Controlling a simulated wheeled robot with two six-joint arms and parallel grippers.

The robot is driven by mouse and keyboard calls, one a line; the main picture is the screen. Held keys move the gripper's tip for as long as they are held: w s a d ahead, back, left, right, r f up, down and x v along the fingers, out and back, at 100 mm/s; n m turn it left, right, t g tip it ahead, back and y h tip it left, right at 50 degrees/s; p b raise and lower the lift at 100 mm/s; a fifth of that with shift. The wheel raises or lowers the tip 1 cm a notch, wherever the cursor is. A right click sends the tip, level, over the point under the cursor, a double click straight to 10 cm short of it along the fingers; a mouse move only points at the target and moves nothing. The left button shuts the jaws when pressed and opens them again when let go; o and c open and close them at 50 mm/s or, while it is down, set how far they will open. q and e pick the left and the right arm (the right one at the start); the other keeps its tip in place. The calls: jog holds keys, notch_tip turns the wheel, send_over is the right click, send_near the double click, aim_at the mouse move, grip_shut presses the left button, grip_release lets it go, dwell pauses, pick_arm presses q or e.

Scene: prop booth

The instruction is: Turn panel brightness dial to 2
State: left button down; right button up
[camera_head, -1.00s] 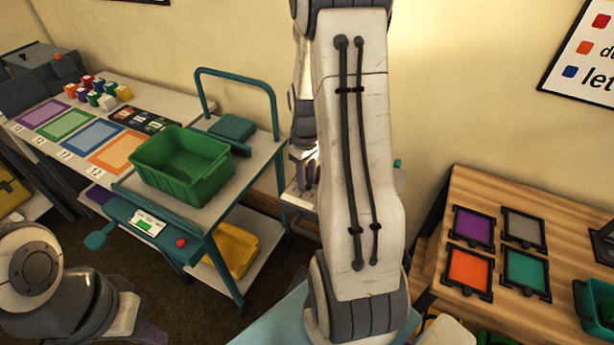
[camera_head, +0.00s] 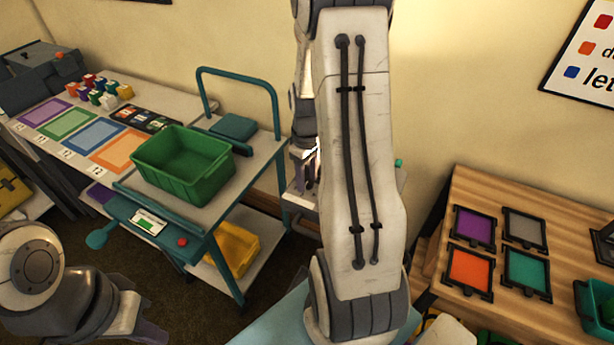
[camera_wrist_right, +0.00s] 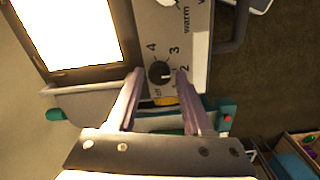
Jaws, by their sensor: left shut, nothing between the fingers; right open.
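The brightness dial (camera_wrist_right: 159,71) is a small round black knob on a pale panel face (camera_wrist_right: 190,20) in the right wrist view. The numbers 4, 3 and 2 are printed around it. A small pale mark on the knob faces right, roughly toward the 2; its exact setting is hard to read. My right gripper (camera_wrist_right: 160,73) is open, with one fingertip on each side of the dial. I cannot tell whether they touch it. In the head view, my right gripper (camera_head: 304,166) is partly hidden behind my arm. My left gripper (camera_head: 150,332) is shut and empty at the lower left.
A bright lit panel (camera_wrist_right: 75,35) lies beside the dial. In the head view, a cart with a green bin (camera_head: 185,200) stands left of my right arm. A wooden table (camera_head: 470,190) with colored frames is at right.

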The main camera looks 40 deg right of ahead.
aim_at(308, 181)
jog(key=shift+s+d+f, duration=0.1)
jog(key=shift+d, duration=0.05)
jog(key=m+b, duration=0.1)
jog(key=m, duration=0.3)
jog(key=shift+m, duration=0.4)
jog(key=m+b, duration=0.1)
jog(key=m, duration=0.4)
jog(key=m+b, duration=0.1)
jog(key=m, duration=0.4)
jog(key=shift+b, duration=0.3)
jog(key=m+b, duration=0.1)
jog(key=m, duration=0.4)
jog(key=shift+b, duration=0.3)
notch_tip(308, 181, up, 10)
jog(key=s+a+r+n+p, duration=0.1)
jog(key=a+r+n+p, duration=0.2)
jog(key=a+n, duration=1.1)
jog(key=s+a+n+p, duration=0.2)
jog(key=s+a+n, duration=0.4)
jog(key=a, duration=0.9)
jog(key=s, duration=0.3)
jog(key=shift+s+a+r+y, duration=0.2)
jog(key=shift+a+r+y, duration=0.15)
jog(key=shift+a+y, duration=0.05)
